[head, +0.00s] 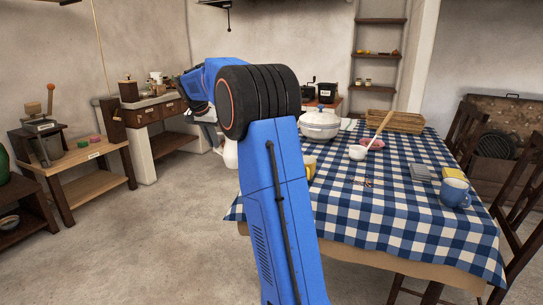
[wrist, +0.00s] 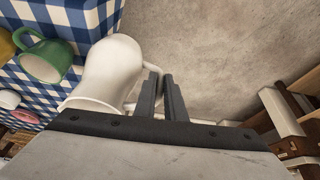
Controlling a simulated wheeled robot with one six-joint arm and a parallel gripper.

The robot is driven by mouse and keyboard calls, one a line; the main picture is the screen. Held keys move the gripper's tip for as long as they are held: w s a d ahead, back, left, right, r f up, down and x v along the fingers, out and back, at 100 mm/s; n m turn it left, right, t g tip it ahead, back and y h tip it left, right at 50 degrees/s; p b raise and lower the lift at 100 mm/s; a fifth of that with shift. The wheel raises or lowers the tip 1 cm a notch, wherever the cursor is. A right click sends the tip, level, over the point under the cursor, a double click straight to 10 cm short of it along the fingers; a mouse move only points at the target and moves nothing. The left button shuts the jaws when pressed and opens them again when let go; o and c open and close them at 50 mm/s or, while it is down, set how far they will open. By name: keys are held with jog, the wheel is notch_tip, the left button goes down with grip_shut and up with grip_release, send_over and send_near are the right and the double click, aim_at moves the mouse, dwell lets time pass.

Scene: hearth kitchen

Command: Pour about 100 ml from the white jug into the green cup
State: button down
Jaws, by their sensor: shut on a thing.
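The white jug (wrist: 108,72) fills the upper left middle of the wrist view, by the table's edge. My gripper (wrist: 162,85) is shut on its handle, at the right side of the jug. My arm hides the green cup in the head view.
The table (head: 340,215) has a blue checked cloth. Chairs (head: 515,190) stand at the right. The floor (head: 150,235) at the left is clear.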

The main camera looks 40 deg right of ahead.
jog(key=shift+r, duration=0.15)
jog(key=s+d+r+m+t+y+p, duration=0.2)
jog(key=s+d+r+t+y, duration=0.3)
jog(key=t, duration=0.5)
jog(key=shift+s+d+r+m+y+p, duration=0.35)
jog(key=shift+s+d+r+m, duration=0.2)
jog(key=shift+s+r, duration=1.1)
jog(key=shift+s+d+f, duration=0.1)
jog(key=shift+s+f, duration=0.05)
jog(key=shift+s, duration=0.2)
jog(key=shift+s+d+r+m+t+y+p, duration=0.25)
jog(key=shift+s+d+r+t+y+p, duration=0.2)
jog(key=shift+s+r+t+p, duration=0.25)
jog(key=shift+s+d+r+t+p, duration=0.1)
jog(key=shift+s+d+t+p, duration=0.2)
jog(key=shift+s+t+p, duration=0.1)
jog(key=shift+s+d+r+m+t+y+p, duration=0.2)
jog(key=shift+s+d+t+p, duration=0.15)
jog(key=shift+s+p, duration=0.3)
jog(key=shift+s+d+r+m+t+y+p, duration=0.1)
jog(key=shift+s+d+r+t+p, duration=0.25)
jog(key=shift+p, duration=0.35)
dwell(1.2)
